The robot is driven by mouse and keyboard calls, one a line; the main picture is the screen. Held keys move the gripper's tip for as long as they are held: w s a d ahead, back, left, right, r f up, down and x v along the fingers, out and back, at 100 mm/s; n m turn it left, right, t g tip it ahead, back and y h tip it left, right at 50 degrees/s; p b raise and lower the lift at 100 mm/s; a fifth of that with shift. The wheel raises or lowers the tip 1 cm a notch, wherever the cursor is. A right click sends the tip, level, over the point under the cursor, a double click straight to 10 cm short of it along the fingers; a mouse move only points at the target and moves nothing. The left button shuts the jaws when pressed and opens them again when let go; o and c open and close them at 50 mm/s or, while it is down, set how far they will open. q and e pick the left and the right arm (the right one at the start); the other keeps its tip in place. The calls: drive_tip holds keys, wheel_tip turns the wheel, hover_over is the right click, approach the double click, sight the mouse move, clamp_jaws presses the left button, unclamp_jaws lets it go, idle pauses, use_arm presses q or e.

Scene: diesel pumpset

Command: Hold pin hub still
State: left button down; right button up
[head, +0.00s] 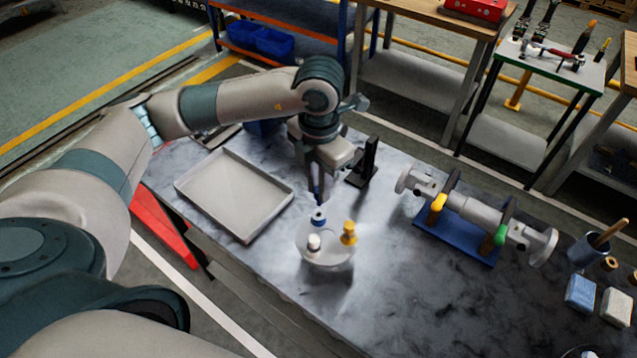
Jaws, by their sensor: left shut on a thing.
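The pin hub (327,259) is a light grey round piece on the dark marbled table top. It carries a blue-ringed pin at its far side, a white-topped pin at the left and a yellow pin (348,233) at the right. My left gripper (319,197) points down at the hub's far side, by the blue-ringed pin. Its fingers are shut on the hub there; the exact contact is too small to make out. My right gripper is not in view.
An empty grey tray (234,195) lies left of the hub. A black upright stand (364,165) is just behind the gripper. A grey shaft on a blue cradle (455,238) stands at the right, with a cup and sponges beyond. The table in front of the hub is clear.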

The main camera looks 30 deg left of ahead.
use_arm(q)
drive_tip(key=m, duration=0.3)
drive_tip(key=f+m+b, duration=0.1)
drive_tip(key=shift+s+d+m, duration=0.15)
drive_tip(key=shift+d+m, duration=0.15)
drive_tip(key=shift+m, duration=0.1)
drive_tip(key=m, duration=0.1)
drive_tip(key=m+b, duration=0.1)
drive_tip(key=m, duration=0.1)
drive_tip(key=shift+s+d+f, duration=0.15)
drive_tip(key=m+b, duration=0.1)
drive_tip(key=m, duration=0.4)
drive_tip(key=s+d+f+m+b, duration=0.1)
drive_tip(key=m, duration=0.5)
drive_tip(key=f+m+b, duration=0.1)
drive_tip(key=m, duration=0.5)
drive_tip(key=shift+s+d+f+b, duration=0.15)
drive_tip(key=shift+s+d+b, duration=0.1)
drive_tip(key=shift+b, duration=0.1)
drive_tip(key=m, duration=0.3)
drive_tip(key=m+b, duration=0.1)
drive_tip(key=shift+s+d+f+m, duration=0.15)
drive_tip(key=shift+s+f+m, duration=0.1)
drive_tip(key=shift+m, duration=0.15)
drive_tip(key=shift+s+d+f+m, duration=0.1)
drive_tip(key=shift+m, duration=1)
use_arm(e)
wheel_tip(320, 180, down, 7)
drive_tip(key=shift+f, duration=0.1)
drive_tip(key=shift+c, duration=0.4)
